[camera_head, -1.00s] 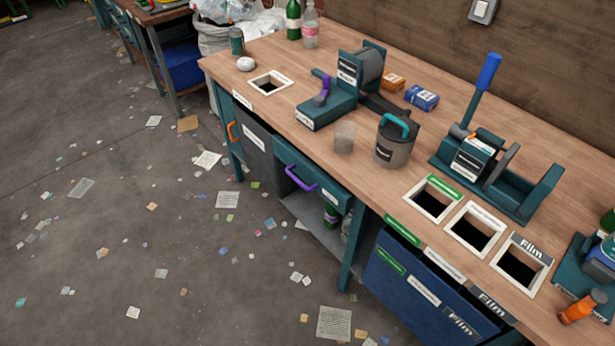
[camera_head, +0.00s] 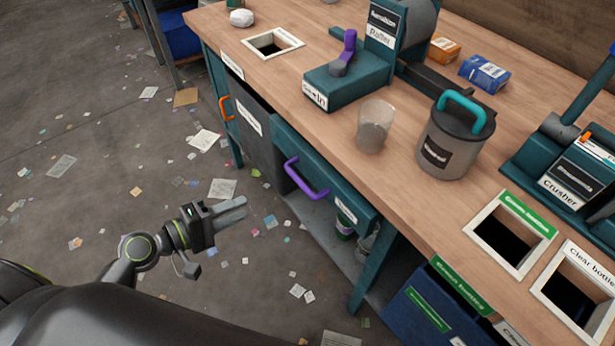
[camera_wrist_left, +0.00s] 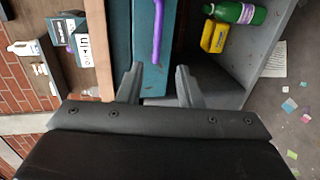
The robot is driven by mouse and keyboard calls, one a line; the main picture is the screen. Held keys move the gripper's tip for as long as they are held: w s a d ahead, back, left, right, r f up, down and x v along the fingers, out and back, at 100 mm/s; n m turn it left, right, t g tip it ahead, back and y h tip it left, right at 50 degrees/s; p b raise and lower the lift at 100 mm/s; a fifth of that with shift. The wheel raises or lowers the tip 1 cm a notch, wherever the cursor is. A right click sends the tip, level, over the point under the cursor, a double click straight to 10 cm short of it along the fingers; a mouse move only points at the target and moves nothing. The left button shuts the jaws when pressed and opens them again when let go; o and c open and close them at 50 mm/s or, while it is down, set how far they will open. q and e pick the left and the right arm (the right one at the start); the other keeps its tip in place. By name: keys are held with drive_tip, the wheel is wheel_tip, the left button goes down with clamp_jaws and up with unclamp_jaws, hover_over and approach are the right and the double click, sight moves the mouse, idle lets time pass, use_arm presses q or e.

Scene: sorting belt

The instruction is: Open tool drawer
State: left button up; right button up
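The teal tool drawer (camera_head: 325,178) is under the workbench's front edge and looks shut. Its purple handle (camera_head: 305,180) sticks out from the front. In the left wrist view the drawer front (camera_wrist_left: 150,78) and the purple handle (camera_wrist_left: 157,30) lie ahead, roughly in line with the gap between my fingers. My left gripper (camera_head: 232,209) is to the left of the handle in the head view, apart from it. In the left wrist view my left gripper (camera_wrist_left: 159,84) is open and empty. My right gripper is not in view.
The wooden benchtop (camera_head: 300,125) carries a teal machine (camera_head: 350,80), a clear cup (camera_head: 374,127) and a lidded grey canister (camera_head: 452,140). An orange handle (camera_head: 226,109) is left of the drawer. A shelf below holds a green bottle (camera_wrist_left: 236,13). The floor is open, with paper scraps.

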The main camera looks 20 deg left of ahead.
sight(300, 181)
use_arm(q)
drive_tip(key=p+x, duration=0.1)
drive_tip(key=x, duration=1.6)
drive_tip(key=shift+w+d+r, duration=0.1)
drive_tip(key=shift+r, duration=0.05)
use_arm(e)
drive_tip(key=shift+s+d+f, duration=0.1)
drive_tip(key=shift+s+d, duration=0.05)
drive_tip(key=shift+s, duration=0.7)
use_arm(q)
clamp_jaws()
